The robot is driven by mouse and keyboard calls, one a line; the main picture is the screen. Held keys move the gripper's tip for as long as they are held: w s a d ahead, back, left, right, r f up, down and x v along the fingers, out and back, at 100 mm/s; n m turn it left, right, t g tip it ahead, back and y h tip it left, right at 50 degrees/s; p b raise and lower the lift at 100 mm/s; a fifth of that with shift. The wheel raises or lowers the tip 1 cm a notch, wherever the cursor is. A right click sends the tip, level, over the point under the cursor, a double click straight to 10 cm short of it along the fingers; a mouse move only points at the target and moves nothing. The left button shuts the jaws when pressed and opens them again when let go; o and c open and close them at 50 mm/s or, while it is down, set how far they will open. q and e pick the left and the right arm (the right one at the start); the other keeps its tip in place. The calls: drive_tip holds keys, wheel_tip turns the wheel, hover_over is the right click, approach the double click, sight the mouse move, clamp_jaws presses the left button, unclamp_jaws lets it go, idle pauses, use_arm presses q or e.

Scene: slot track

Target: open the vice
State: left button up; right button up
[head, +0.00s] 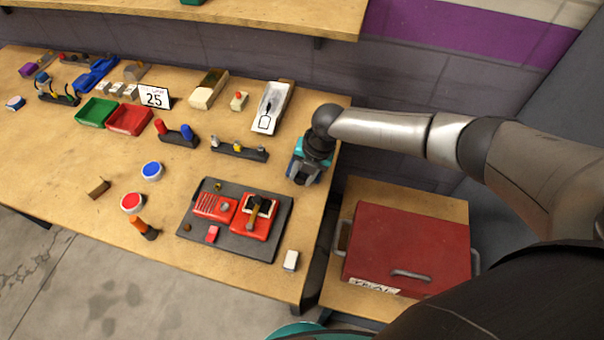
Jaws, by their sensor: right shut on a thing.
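The vice (298,150) is a small teal and grey thing at the right edge of the workbench, close to the back wall. My right gripper (309,160) comes down on it from above and is shut on part of it. My wrist and gripper cover most of the vice, so its handle and the gap between its jaws are hidden. My left gripper is not in view.
A black mat (275,240) with red parts and a hammer lies in front of the vice. A black rack (239,151) stands left of the vice. A red toolbox (408,245) sits lower right.

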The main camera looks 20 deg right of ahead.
clamp_jaws()
drive_tip(key=shift+w, duration=0.1)
drive_tip(key=shift+w+a+g+h+b, duration=0.1)
drive_tip(key=shift+a+g+h+b, duration=0.15)
drive_tip(key=shift+g+h+b, duration=0.45)
drive_tip(key=h+b, duration=0.1)
drive_tip(key=g+h+b, duration=0.1)
drive_tip(key=shift+w+a+f+h, duration=0.15)
drive_tip(key=shift+a+h, duration=0.05)
drive_tip(key=shift+h, duration=0.1)
drive_tip(key=shift+g+h+b, duration=0.8)
drive_tip(key=shift+h+b, duration=0.1)
drive_tip(key=shift+b, duration=0.45)
drive_tip(key=o, duration=0.7)
unclamp_jaws()
